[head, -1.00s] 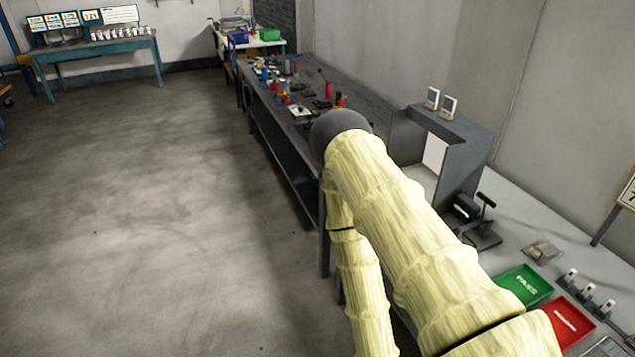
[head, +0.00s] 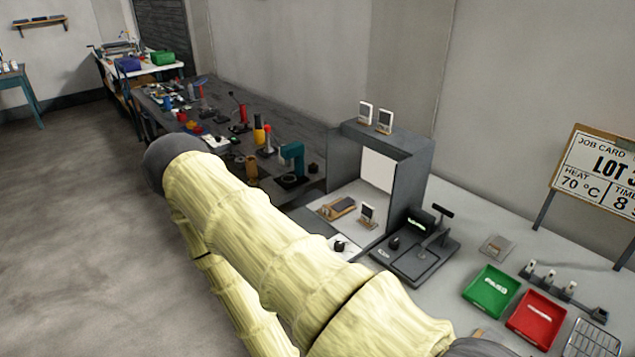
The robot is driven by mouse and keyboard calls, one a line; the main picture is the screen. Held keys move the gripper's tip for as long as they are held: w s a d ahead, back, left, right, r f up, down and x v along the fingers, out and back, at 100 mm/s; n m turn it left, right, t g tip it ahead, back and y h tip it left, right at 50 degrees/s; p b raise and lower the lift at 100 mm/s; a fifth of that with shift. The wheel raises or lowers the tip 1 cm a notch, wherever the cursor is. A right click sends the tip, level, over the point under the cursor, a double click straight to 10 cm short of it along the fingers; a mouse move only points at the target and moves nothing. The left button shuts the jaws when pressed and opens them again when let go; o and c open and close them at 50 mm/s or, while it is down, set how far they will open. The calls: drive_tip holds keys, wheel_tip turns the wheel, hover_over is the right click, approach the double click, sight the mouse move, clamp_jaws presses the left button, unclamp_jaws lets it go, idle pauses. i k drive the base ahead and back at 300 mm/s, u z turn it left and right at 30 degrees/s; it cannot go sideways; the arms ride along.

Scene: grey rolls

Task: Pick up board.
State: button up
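I cannot tell for sure which thing is the board. A small flat grey-brown item (head: 497,247) lies on the pale bench top, behind the green tray; it is too small to make out. A brown flat piece (head: 338,207) lies inside the grey open-fronted booth, beside a small white-framed device (head: 368,215). My pale yellow arm crosses the lower middle of the view and hides part of the bench's front. My gripper is not in view.
A green tray (head: 490,291) and a red tray (head: 534,319) stand at the right, near a wire rack (head: 593,340). A dark press-like fixture (head: 416,249) stands beside the booth (head: 408,180). A job card (head: 600,175) stands behind. The floor at left is clear.

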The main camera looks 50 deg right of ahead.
sight(336, 209)
drive_tip(key=u, duration=0.05)
drive_tip(key=i, duration=3.4)
drive_tip(key=z, duration=2.8)
